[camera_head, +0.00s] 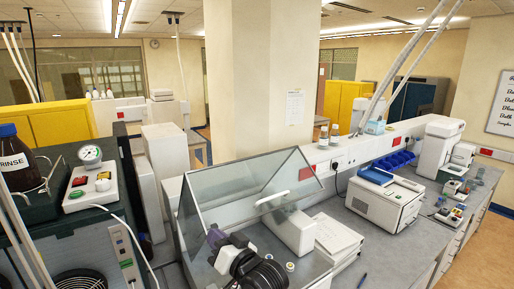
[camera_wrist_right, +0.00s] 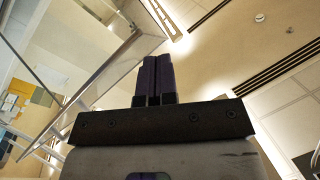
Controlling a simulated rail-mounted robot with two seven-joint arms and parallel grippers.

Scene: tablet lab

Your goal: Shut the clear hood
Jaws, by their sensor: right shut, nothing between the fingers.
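The clear hood (camera_head: 238,184) stands on the bench in the middle of the head view. Its transparent panel is tilted up, so the hood stands open, and it has a white handle (camera_head: 271,199). My right gripper (camera_head: 216,238), with dark purple fingers, is at the hood's lower left in the head view, seen against the clear panes. I cannot tell whether it touches them. In the right wrist view its fingers (camera_wrist_right: 158,78) are together and empty, pointing upward, and the hood's framed clear edge (camera_wrist_right: 100,65) is up and left of them. My left gripper is not seen.
A white device (camera_head: 292,230) and a stack of white sheets or trays (camera_head: 337,238) are behind and beside the hood. A white printer-like box (camera_head: 384,203) stands further right. A brown RINSE bottle (camera_head: 20,160) and a gauge box (camera_head: 90,185) are at left.

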